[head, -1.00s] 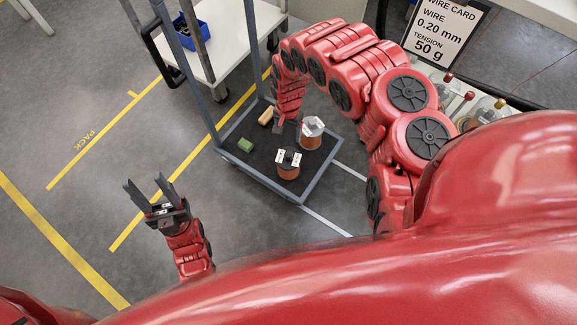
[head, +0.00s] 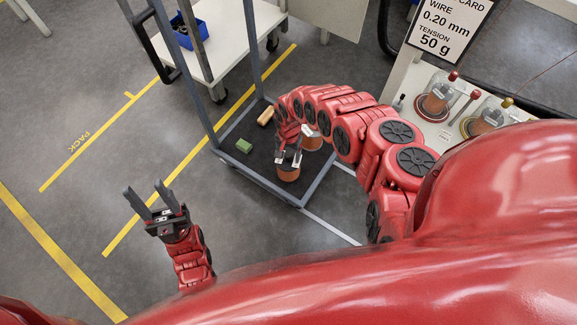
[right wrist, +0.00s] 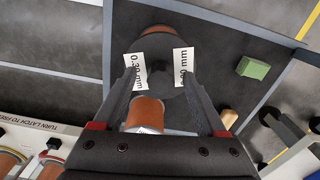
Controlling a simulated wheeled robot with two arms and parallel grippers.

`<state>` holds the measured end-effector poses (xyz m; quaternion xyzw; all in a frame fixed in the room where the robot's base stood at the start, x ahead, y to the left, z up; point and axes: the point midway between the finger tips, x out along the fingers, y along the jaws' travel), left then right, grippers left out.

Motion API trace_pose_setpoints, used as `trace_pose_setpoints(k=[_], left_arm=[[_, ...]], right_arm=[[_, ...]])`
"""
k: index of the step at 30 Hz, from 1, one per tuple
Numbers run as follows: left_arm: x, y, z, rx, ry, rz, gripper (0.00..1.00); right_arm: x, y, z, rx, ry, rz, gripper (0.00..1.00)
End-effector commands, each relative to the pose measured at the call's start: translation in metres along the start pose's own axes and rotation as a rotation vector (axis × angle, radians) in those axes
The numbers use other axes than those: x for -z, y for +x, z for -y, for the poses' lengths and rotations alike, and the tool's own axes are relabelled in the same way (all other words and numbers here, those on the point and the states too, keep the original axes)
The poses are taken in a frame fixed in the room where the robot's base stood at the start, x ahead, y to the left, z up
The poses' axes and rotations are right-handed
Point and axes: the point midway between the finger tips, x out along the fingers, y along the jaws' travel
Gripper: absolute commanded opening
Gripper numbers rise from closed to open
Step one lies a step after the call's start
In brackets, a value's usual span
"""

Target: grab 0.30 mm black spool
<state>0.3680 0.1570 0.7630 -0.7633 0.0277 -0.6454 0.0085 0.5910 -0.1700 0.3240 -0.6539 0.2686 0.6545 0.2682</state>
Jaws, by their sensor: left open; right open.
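The black-topped spool (head: 288,175) with copper wire stands on the lower deck of a cart. In the right wrist view its black flange (right wrist: 160,82) carries two white labels, one reading 0.30 mm; the other is partly covered by a finger. My right gripper (head: 287,163) is open above this spool. Its two fingers (right wrist: 160,72) overlap the left and right of the flange in that view; I cannot tell whether they touch it. My left gripper (head: 142,187) is open and empty over the floor, away from the cart.
A second copper spool (head: 311,142) stands close behind, partly hidden by my right arm. Jars (head: 437,97) stand on a bench at right.

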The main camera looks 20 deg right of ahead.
Motion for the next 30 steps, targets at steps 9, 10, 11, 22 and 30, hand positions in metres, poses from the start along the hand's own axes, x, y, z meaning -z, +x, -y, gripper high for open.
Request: trace_pose_setpoints(k=[9, 10, 11, 22, 30], left_arm=[[0.0000, 0.0000, 0.0000, 0.000, 0.000, 0.000, 0.50], [0.0000, 0.0000, 0.0000, 0.000, 0.000, 0.000, 0.50], [0.0000, 0.0001, 0.0000, 0.000, 0.000, 0.000, 0.50], [0.0000, 0.0000, 0.0000, 0.000, 0.000, 0.000, 0.50], [-0.0001, -0.0001, 0.0000, 0.000, 0.000, 0.000, 0.50]], right_arm=[[0.0007, 0.0003, 0.0004, 0.000, 0.000, -0.001, 0.60], [0.0006, 0.0003, 0.0003, 0.000, 0.000, -0.001, 0.54], [0.0007, 0.0002, 0.0004, 0.001, 0.000, -0.001, 0.49], [0.0006, 0.0002, 0.0004, 0.000, 0.000, -0.001, 0.00], [0.0006, 0.0001, 0.0004, 0.000, 0.000, -0.001, 0.00]])
